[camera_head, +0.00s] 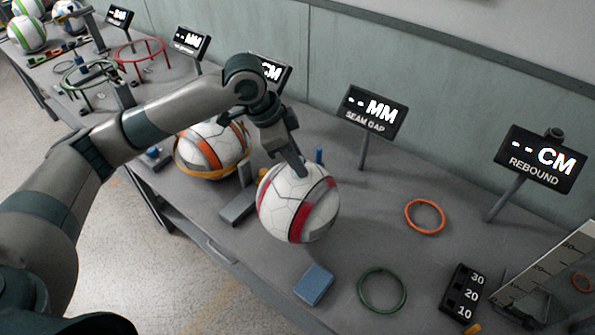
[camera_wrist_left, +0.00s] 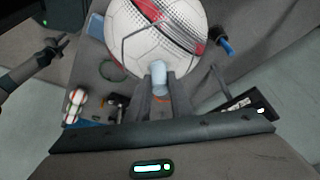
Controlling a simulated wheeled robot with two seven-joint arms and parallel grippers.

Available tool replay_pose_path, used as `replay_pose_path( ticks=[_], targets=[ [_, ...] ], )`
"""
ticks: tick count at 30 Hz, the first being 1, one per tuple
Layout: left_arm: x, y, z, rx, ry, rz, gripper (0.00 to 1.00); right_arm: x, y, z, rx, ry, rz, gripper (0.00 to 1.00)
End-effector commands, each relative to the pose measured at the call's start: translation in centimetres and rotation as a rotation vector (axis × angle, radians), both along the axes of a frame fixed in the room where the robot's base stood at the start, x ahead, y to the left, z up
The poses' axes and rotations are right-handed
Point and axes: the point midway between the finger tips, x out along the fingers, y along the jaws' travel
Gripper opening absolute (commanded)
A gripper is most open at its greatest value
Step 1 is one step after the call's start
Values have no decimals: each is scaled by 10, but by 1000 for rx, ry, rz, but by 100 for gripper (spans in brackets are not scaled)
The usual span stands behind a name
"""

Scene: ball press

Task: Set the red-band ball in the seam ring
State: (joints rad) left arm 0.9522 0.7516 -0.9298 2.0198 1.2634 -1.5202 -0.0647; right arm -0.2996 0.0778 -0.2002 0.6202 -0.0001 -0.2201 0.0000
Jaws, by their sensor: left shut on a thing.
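The red-band ball (camera_head: 298,205), white with red and grey bands, is at the middle of the bench. My left gripper (camera_head: 296,162) comes down on its upper side. In the left wrist view the ball (camera_wrist_left: 160,30) fills the top, and my left fingers (camera_wrist_left: 160,88) are shut on a pale blue stub (camera_wrist_left: 158,72) at its edge. Whether the ball rests on the bench or hangs just above is unclear. An orange ring (camera_head: 442,208) and a green ring (camera_head: 405,292) lie to the right. Which ring is the seam ring is unclear.
A "SEAM GAP" sign (camera_head: 370,112) stands behind the ball, a "REBOUND" sign (camera_head: 540,160) further right. An orange-banded ball (camera_head: 212,150) sits close left. A blue block (camera_head: 314,284) lies in front. A black 30-20-10 block (camera_head: 463,292) stands right.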

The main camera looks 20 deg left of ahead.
Motion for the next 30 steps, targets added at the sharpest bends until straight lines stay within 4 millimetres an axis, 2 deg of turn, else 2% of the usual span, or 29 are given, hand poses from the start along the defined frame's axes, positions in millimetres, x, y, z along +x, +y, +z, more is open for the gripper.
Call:
replay_pose_path(
  ticks=[12, 29, 30],
  targets=[
    [-1, 0, -37, -1, 1, 1, 0, 0, 0, 15, 0, 0, 0, 31],
    [0, 0, -44, -1, -1, 0, 0, 0, -4, 17, -4, 0, 1, 31],
    [-1, 0, -45, 0, 0, 0, 29, 0, -4, 16, -4, 0, 1, 31]
  ],
)
